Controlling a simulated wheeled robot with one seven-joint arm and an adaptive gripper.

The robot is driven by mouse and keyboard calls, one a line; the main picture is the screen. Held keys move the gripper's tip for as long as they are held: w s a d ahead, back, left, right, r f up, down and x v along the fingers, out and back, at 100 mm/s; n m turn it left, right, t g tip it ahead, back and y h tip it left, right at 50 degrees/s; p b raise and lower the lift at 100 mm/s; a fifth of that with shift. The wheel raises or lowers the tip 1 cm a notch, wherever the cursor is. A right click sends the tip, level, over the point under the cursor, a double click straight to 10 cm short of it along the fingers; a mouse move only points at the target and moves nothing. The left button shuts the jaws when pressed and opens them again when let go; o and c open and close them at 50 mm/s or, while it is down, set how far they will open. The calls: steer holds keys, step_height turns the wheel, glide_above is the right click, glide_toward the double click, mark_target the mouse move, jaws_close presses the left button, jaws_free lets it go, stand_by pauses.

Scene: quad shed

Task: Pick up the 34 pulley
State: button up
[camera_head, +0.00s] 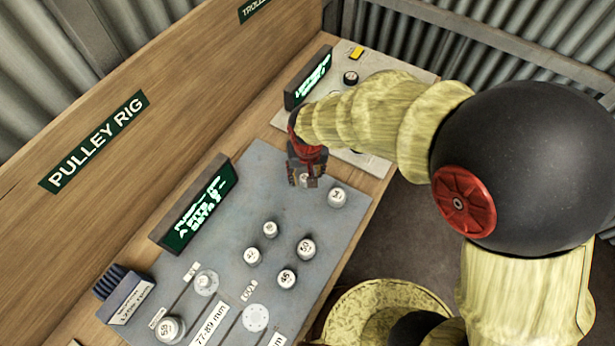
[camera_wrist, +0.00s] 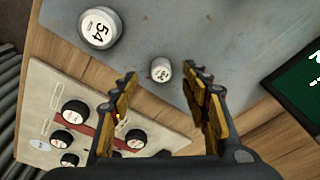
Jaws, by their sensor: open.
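A small white pulley (camera_wrist: 161,71) stands on the grey board, its small rotated label seeming to read 34. In the wrist view it lies just beyond and between the fingertips of my gripper (camera_wrist: 159,82), which is open and empty. In the head view my gripper (camera_head: 306,180) points down over this pulley, which is mostly hidden by the fingers. I cannot tell the exact height gap. A larger pulley marked 54 (camera_wrist: 99,28) stands close by, also seen in the head view (camera_head: 337,197).
Other pulleys stand on the board: one marked 50 (camera_head: 306,248), one marked 45 (camera_head: 287,278), and two smaller ones (camera_head: 270,229). A green display (camera_head: 196,205) and a wooden back wall (camera_head: 120,90) border the board. A pale panel with dark knobs (camera_wrist: 75,112) is beyond.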

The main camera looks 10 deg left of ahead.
mark_target(305, 178)
steer(key=f, duration=0.1)
steer(key=w+f+b, duration=0.1)
steer(key=f, duration=0.3)
steer(key=shift+w+a+f+b, duration=0.25)
steer(key=shift+a+b, duration=0.05)
steer(key=shift+c, duration=1.4)
jaws_close()
steer(key=shift+r, duration=0.1)
